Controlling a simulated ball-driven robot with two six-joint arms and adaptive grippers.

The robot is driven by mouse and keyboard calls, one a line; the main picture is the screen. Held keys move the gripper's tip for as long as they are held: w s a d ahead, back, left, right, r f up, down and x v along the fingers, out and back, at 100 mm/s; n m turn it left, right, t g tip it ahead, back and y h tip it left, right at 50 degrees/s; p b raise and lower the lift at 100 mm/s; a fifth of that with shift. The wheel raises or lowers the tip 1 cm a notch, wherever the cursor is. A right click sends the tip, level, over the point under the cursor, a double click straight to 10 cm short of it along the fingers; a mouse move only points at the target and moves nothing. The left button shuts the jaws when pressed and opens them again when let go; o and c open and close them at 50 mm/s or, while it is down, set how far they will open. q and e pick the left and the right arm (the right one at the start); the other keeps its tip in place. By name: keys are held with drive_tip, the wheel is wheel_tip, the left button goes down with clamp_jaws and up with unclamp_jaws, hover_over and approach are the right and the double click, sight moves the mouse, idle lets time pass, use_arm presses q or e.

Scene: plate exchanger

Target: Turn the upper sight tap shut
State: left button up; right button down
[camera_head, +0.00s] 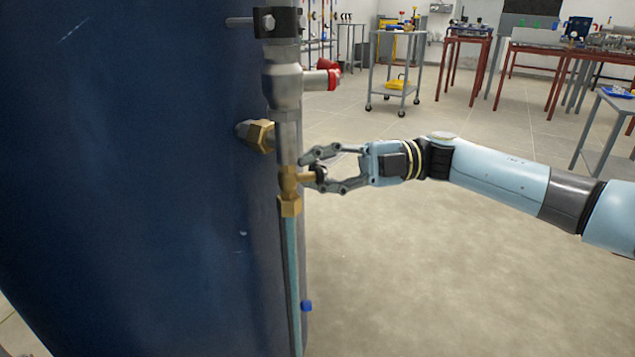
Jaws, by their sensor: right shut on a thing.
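The upper sight tap (289,188) is a small brass fitting on a vertical pipe beside the dark blue vessel. Its brass stem points right and ends in a small dark handle (320,173). My right gripper (312,173) comes in from the right, with its fingers closed around this handle. The fingers partly hide the handle, so its exact turn is hard to tell. Below the tap's brass nut, a pale blue-green sight tube (292,255) runs down. My left gripper is not in view.
The dark blue vessel (130,170) fills the left side. Above the tap are a brass hex fitting (259,135), a grey valve body with a red part (328,74) and a black clamp (278,22). A wheeled cart (394,72) and red-legged tables stand far behind. Floor at right is clear.

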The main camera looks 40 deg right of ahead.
drive_tip(key=shift+w+d+r+n, duration=0.1)
drive_tip(key=shift+r+n, duration=0.45)
drive_tip(key=shift+n, duration=0.5)
drive_tip(key=shift+w+r+n, duration=0.1)
drive_tip(key=shift+r+n, duration=0.4)
drive_tip(key=shift+n, duration=0.55)
drive_tip(key=c, duration=1.2)
unclamp_jaws()
drive_tip(key=shift+r, duration=0.1)
drive_tip(key=v, duration=1.2)
drive_tip(key=shift+s, duration=0.1)
